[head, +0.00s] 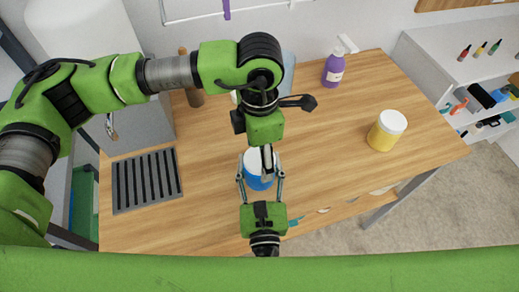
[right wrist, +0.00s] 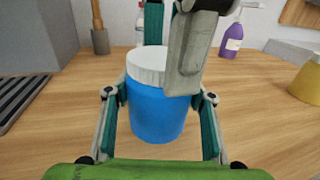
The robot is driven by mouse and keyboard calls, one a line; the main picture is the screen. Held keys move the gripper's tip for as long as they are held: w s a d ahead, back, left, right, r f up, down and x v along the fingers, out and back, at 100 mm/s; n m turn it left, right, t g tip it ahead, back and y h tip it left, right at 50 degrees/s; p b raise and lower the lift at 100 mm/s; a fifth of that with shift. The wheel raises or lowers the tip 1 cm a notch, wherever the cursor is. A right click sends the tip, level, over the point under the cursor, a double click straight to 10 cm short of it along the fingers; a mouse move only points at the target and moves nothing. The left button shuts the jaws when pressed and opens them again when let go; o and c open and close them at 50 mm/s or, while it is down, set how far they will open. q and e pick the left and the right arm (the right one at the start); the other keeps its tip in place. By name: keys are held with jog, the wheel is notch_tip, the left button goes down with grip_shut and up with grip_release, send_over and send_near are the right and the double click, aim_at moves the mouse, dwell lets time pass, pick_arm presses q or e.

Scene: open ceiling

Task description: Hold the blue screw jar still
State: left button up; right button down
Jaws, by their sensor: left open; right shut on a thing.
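The blue screw jar (head: 257,183) with a white lid stands upright on the wooden table (head: 325,150). It also shows large in the right wrist view (right wrist: 155,115). My right gripper (head: 261,178) comes from the front edge and is shut around the jar's sides, one finger on each side. Its fingers also show in the right wrist view (right wrist: 161,92). My left gripper (head: 267,158) points down from above, open, with its fingers at the white lid. One finger overlaps the lid's right part in the right wrist view; I cannot tell whether it touches.
A yellow jar (head: 383,137) with a white lid stands to the right. A purple bottle (head: 333,69) stands at the back. A dark slatted rack (head: 147,181) lies at the left. A wooden-handled tool (right wrist: 99,40) stands at the back left.

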pick_arm(q)
jog(key=c, duration=1.2)
jog(key=shift+o, duration=0.2)
jog(key=o, duration=1.3)
notch_tip(320, 180, up, 12)
pick_arm(e)
jog(key=c, duration=0.9)
grip_release()
